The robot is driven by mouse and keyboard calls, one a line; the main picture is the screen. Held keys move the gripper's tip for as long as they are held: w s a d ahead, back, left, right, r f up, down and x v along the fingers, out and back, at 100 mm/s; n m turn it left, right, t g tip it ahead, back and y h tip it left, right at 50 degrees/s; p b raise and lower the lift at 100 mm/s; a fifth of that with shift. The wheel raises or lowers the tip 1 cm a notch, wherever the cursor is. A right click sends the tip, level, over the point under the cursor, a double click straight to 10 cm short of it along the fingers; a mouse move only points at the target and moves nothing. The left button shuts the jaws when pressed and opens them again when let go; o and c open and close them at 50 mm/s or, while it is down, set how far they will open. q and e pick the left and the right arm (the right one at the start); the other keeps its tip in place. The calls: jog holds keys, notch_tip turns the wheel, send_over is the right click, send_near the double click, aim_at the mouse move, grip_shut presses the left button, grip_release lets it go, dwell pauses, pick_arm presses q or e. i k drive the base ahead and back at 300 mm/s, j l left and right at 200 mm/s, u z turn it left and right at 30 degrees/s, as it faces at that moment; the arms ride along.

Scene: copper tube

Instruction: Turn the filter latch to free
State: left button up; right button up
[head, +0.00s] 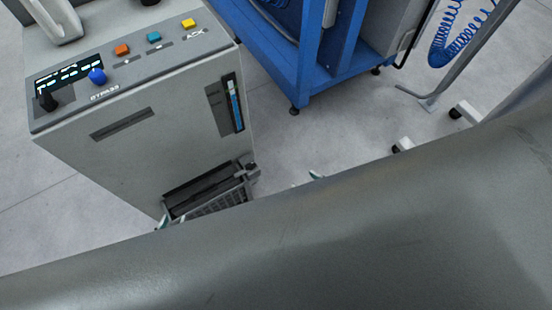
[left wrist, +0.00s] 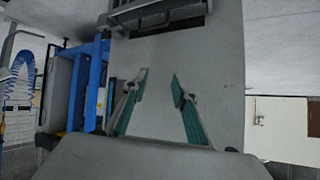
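The grey machine cabinet (head: 130,175) has an open slot low on its front with a dark, ribbed filter part (head: 210,200). A small dark fitting, perhaps the latch, (head: 250,168) sits at its right end. In the left wrist view the filter part (left wrist: 150,16) is at the top edge. My left gripper (left wrist: 160,73) points towards it, its two green-padded fingers apart with nothing between them. In the head view only a green bit of a gripper (head: 165,221) shows below the slot.
A control panel (head: 120,65) with coloured buttons and a blue knob tops the cabinet. A blue frame (head: 310,60) stands behind right, beside a stand with a coiled blue hose (head: 445,45). Open floor (head: 310,135) lies between.

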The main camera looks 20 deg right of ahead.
aim_at(250, 167)
jog(key=k+l+z, duration=0.1)
jog(key=j+z, duration=0.65)
jog(key=z, duration=0.15)
jog(key=j+z, duration=0.4)
jog(key=k+l, duration=0.05)
jog(key=l, duration=0.05)
